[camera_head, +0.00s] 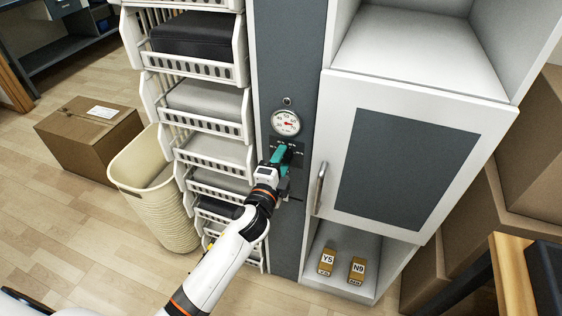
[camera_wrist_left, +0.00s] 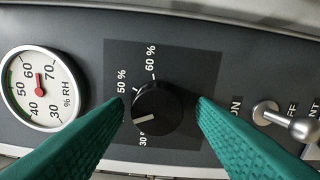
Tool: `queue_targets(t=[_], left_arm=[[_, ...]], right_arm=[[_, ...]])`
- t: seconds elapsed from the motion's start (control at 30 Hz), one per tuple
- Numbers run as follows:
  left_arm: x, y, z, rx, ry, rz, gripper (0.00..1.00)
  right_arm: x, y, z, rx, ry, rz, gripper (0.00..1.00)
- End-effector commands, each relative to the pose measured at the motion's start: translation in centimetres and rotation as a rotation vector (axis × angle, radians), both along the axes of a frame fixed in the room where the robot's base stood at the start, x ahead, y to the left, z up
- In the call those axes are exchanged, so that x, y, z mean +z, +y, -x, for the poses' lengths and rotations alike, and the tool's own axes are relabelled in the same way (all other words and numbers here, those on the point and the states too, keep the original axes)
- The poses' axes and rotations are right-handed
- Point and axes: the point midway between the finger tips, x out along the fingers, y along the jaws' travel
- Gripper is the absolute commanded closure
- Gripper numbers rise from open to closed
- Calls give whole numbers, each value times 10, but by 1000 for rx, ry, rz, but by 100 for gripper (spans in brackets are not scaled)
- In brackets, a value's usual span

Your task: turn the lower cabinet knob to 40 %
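The black round knob (camera_wrist_left: 160,100) sits on a dark panel (camera_wrist_left: 190,70) marked 30 %, 50 % and 60 %. Its white mark points left and slightly down, between the 30 % and 50 % labels; any label there is hidden by a finger. My left gripper (camera_head: 284,153) is at the panel in the head view, where it hides the knob. In the left wrist view its teal fingers stand on either side of the knob, open, with a visible gap at each side. My right gripper is not in view.
A round % RH gauge (camera_head: 286,122) is above the panel; it also shows in the left wrist view (camera_wrist_left: 40,88). A metal toggle switch (camera_wrist_left: 285,120) is right of the knob. A cabinet door (camera_head: 410,150) with a handle (camera_head: 319,188) is close right; white baskets (camera_head: 205,100) stand left.

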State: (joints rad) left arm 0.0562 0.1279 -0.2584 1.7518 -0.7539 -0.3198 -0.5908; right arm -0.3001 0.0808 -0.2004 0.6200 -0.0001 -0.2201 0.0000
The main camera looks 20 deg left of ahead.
Motion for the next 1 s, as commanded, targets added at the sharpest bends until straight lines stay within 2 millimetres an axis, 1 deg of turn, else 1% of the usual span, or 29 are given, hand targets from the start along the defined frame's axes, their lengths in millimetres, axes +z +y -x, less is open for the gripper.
queue_targets(t=[0.27,0.37,0.47,0.8,0.9,1.0], left_arm=[[1,0,0,-1,-2,-1,46],[1,0,5,-1,-2,-1,46],[0,1,18,-1,-1,-1,46],[-1,3,89,0,1,0,46],[-1,3,104,0,0,1,46],[0,4,113,0,0,0,46]], right_arm=[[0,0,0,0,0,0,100],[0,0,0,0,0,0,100],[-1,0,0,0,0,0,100],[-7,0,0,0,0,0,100],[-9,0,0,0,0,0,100],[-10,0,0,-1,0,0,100]])
